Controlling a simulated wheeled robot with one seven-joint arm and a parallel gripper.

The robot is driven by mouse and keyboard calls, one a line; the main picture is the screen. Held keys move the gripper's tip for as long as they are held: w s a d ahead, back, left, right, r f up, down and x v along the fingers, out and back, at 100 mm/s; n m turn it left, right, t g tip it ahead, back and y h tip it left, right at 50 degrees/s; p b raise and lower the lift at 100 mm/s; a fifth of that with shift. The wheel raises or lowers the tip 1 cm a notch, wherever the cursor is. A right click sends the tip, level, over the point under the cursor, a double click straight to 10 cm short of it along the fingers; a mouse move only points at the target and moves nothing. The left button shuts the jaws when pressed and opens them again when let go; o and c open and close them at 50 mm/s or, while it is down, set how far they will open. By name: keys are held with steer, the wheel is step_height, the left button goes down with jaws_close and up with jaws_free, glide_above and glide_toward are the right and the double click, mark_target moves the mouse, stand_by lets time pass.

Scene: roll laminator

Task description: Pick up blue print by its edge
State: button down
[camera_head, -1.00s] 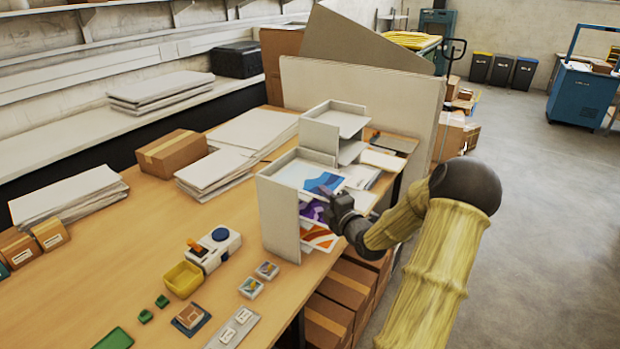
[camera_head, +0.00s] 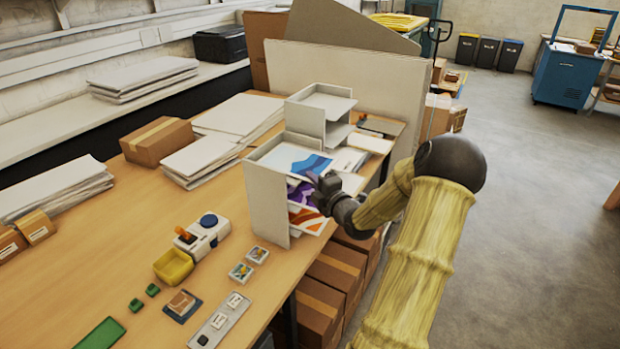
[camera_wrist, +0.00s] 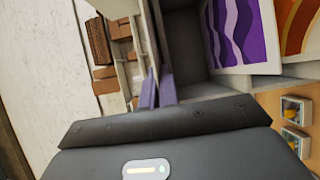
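The blue print (camera_head: 309,164), white with blue waves, lies in the top level of the near light-grey tray rack (camera_head: 266,205). My gripper (camera_head: 318,180) is at the open right-hand side of this rack, close to the print's front edge. In the wrist view my two narrow purple-grey fingers (camera_wrist: 157,90) are close together. I cannot tell whether a thin sheet edge is between them. The blue print cannot be made out in the wrist view. A purple print (camera_wrist: 236,35) and an orange print (camera_wrist: 297,25) show on lower levels there.
A second tray rack (camera_head: 322,105) stands behind, against a tall pale panel (camera_head: 350,80). A white and blue device (camera_head: 203,235), a yellow bin (camera_head: 173,267) and small blocks are on the table at front left. Cardboard boxes (camera_head: 335,275) are stacked below the table edge. Open floor is to the right.

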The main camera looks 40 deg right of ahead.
step_height(320, 180, up, 10)
steer(key=shift+f+b, duration=0.2)
steer(key=shift+b, duration=0.85)
